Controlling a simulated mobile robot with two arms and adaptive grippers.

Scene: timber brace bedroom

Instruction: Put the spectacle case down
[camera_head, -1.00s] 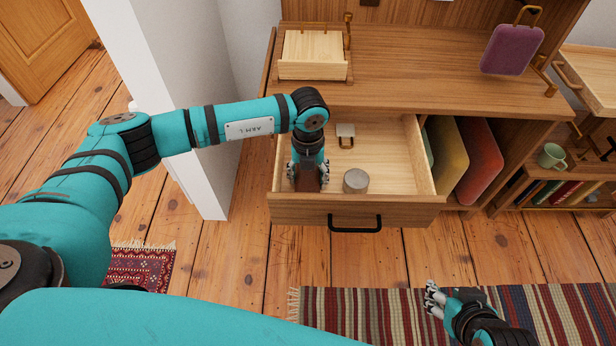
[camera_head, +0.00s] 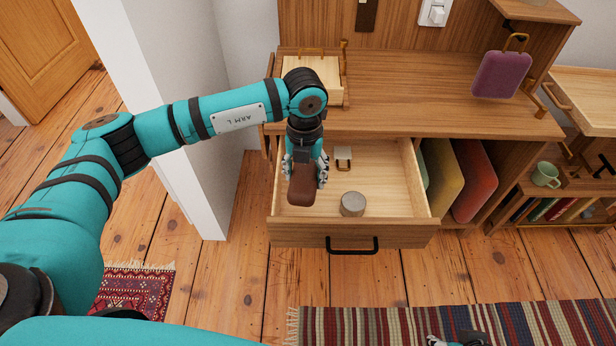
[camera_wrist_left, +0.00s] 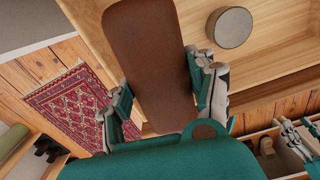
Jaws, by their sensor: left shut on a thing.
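The spectacle case (camera_head: 302,188) is brown with rounded ends. My left gripper (camera_head: 305,172) is shut on it, with a finger along each side, and holds it over the left part of the open drawer (camera_head: 390,232). In the left wrist view the case (camera_wrist_left: 150,60) extends away from between the fingers (camera_wrist_left: 165,100). Its underside is hidden. My right gripper (camera_head: 456,341) is mostly cut off at the bottom edge of the head view; part of it shows at the right of the left wrist view (camera_wrist_left: 295,140).
In the drawer, a round grey tin (camera_head: 352,204) stands right of the case and a small pale padlock-like object (camera_head: 343,157) lies behind. The drawer's right part is clear. The dresser top (camera_head: 410,95) carries a small wooden box (camera_head: 312,80) and a purple case (camera_head: 502,74).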

